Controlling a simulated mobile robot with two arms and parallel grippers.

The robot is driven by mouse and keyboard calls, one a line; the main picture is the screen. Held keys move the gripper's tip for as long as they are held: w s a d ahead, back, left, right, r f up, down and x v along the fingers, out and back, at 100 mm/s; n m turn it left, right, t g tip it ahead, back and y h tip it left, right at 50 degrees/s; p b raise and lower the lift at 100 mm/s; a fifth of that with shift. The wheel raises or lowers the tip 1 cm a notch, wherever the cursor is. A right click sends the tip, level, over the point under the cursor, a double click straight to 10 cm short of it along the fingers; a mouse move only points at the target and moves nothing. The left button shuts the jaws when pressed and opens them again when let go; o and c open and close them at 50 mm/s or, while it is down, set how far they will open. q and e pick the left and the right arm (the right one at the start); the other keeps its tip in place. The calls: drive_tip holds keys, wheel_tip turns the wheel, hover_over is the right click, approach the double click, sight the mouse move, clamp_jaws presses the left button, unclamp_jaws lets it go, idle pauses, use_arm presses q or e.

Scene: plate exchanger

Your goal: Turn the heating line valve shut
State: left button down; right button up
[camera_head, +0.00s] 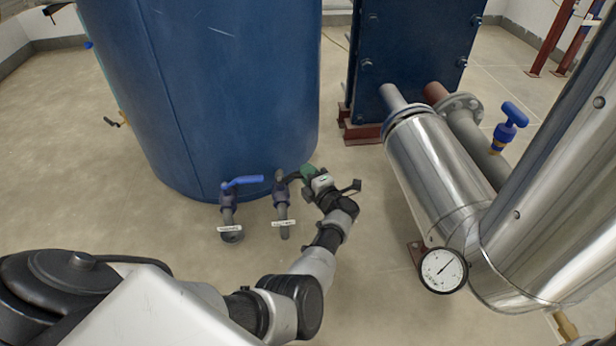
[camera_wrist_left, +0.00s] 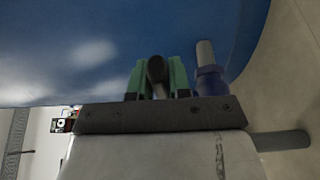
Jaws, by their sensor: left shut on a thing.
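The left one (camera_head: 228,200) has a blue lever turned sideways to the right. The right one (camera_head: 281,195) has a dark handle, mostly hidden by my gripper. Small white tags hang on both, too small to read, so I cannot tell which is the heating line valve. My left gripper (camera_head: 304,173), with green fingers, is shut on the dark handle. In the left wrist view, the dark handle (camera_wrist_left: 157,74) stands between the green fingers, beside the valve body (camera_wrist_left: 210,80).
An insulated silver pipe (camera_head: 435,160) with a gauge (camera_head: 443,270) stands right of my arm. Behind it are a dark blue plate exchanger (camera_head: 412,50) and another blue-handled valve (camera_head: 510,122).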

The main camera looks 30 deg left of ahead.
use_arm(q)
drive_tip(key=shift+w+a+r, duration=0.1)
drive_tip(key=shift+a, duration=0.05)
drive_tip(key=c, duration=1.1)
unclamp_jaws()
drive_tip(key=shift+o, duration=0.2)
